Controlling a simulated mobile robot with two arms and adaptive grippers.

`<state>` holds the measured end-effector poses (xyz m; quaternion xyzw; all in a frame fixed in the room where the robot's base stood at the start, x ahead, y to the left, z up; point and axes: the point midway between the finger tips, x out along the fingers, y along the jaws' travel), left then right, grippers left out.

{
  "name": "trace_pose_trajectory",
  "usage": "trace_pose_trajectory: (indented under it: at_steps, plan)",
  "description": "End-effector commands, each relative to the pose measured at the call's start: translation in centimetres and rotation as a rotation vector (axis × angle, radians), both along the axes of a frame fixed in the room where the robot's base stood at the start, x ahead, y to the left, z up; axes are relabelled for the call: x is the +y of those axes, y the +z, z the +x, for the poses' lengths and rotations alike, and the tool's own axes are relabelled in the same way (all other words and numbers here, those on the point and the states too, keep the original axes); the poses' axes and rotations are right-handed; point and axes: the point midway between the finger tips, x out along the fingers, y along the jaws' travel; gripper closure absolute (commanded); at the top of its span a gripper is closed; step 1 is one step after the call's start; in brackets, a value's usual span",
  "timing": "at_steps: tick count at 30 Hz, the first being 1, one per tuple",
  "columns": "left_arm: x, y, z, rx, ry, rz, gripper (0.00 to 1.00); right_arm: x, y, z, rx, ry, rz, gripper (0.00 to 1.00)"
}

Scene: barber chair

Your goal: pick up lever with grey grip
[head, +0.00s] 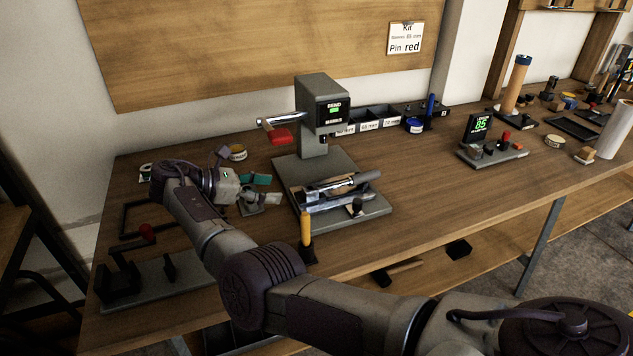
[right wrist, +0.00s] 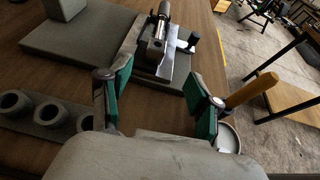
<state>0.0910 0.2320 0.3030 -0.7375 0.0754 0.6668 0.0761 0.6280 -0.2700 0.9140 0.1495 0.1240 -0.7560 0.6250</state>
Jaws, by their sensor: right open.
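A lever with a grey grip (head: 362,179) appears to lie in the metal fixture on the low grey base of the bending press (head: 324,118). In the right wrist view its metal body (right wrist: 168,42) is beyond my fingertips. My right gripper (head: 268,189) is left of the press base, with its fingers pointing at the fixture. In the right wrist view the right gripper (right wrist: 158,78) is open, its green pads apart with nothing between them. Where the lever ends and the fixture begins is hard to tell. My left gripper is not in view.
A red-gripped lever (head: 280,136) sticks out from the press. A yellow-handled tool (head: 306,230) stands at the base's front corner and also shows right of my fingers in the wrist view (right wrist: 250,91). Labelled bins (head: 372,122) are behind.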

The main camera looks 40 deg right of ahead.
Motion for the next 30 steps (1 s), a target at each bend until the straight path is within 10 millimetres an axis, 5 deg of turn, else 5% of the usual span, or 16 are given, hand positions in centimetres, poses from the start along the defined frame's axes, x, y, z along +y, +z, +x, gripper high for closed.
trace_pose_trajectory:
  at_steps: [6, 18, 30]
  plan:
    - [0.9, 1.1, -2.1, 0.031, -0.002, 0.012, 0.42, -4.0, -1.6, -0.8, 0.000, -0.002, 0.000, 0.38]
    - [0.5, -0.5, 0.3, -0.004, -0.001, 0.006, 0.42, -7.8, -3.4, -1.1, -0.003, -0.003, -0.001, 0.38]
    - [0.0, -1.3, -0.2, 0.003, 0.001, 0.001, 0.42, -10.5, -3.9, -1.4, 0.001, 0.000, -0.001, 0.38]
